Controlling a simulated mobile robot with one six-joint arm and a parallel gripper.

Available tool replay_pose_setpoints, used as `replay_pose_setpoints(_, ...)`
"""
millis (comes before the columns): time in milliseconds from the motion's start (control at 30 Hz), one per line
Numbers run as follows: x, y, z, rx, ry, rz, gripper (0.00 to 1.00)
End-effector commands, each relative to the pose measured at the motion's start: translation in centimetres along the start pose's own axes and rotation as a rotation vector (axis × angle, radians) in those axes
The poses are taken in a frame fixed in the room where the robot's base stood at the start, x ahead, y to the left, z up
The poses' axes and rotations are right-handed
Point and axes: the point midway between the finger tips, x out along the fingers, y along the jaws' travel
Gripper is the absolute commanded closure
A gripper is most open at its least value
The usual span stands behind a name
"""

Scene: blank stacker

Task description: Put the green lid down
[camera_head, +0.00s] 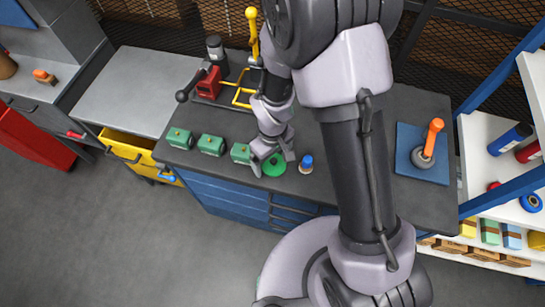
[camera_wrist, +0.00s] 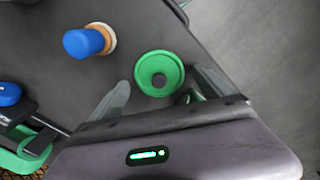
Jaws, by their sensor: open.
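The green lid (camera_head: 274,165) is a round disc with a raised rim and a dark centre knob. It appears to lie flat on the dark bench top (camera_head: 345,190), near the front edge. It also shows in the wrist view (camera_wrist: 159,72). My gripper (camera_head: 272,161) is open right at the lid, with one finger on each side. In the wrist view the fingers (camera_wrist: 162,90) stand apart, with gaps between them and the lid. Whether either finger touches it is unclear.
A blue peg-like piece (camera_head: 306,163) stands close right of the lid. Several green boxes, including one (camera_head: 241,153) close left, line the front edge. A red device (camera_head: 210,83) with yellow bars is behind. A blue mat (camera_head: 410,170) with an orange-handled tool is right. A yellow drawer (camera_head: 125,147) is open.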

Motion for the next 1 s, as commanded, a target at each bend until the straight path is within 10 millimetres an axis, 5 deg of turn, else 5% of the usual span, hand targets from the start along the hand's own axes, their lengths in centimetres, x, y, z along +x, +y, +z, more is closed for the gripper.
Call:
replay_pose_setpoints(300,-8.5,0.0,-0.1,-0.001,0.004,0.001,0.09)
replay_pose_setpoints(567,-12.6,0.1,0.0,0.009,0.008,0.002,0.09)
replay_pose_setpoints(667,-16.4,0.9,0.6,0.116,0.065,0.007,0.09)
replay_pose_setpoints(833,-27.4,1.7,5.4,0.515,0.274,-0.009,0.09)
replay_pose_setpoints(1000,-33.7,0.0,11.2,0.854,0.471,-0.071,0.09)
